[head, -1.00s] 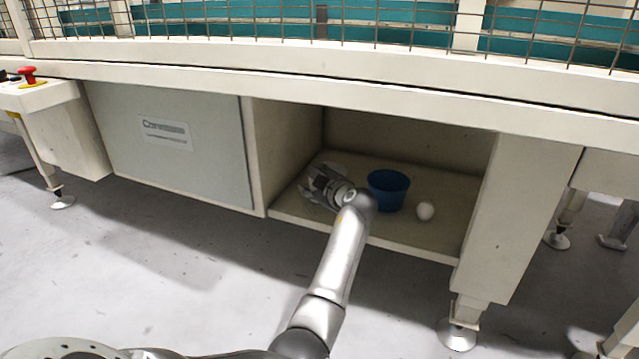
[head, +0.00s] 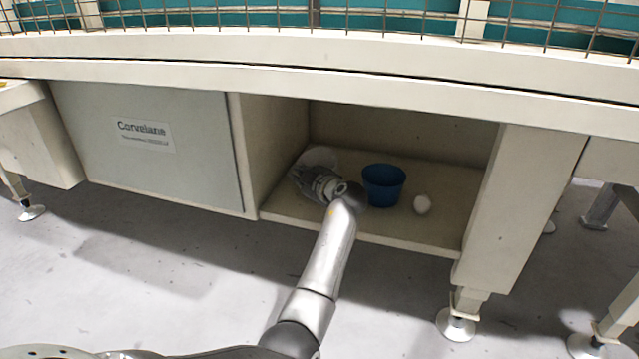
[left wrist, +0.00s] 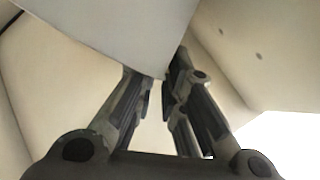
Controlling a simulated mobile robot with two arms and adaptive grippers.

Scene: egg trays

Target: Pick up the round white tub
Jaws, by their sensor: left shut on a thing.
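The round white tub (head: 320,156) is at the left end of the open shelf compartment, partly hidden behind my left gripper. My left gripper (head: 303,177) reaches into the compartment and is shut on the tub. In the left wrist view the fingers (left wrist: 160,78) close on the lower edge of a smooth pale wall, the tub (left wrist: 105,28), which fills the upper middle. Whether the tub still touches the shelf cannot be told. My right gripper is not in view.
A blue bucket (head: 384,186) stands on the shelf (head: 440,236) just right of my gripper.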

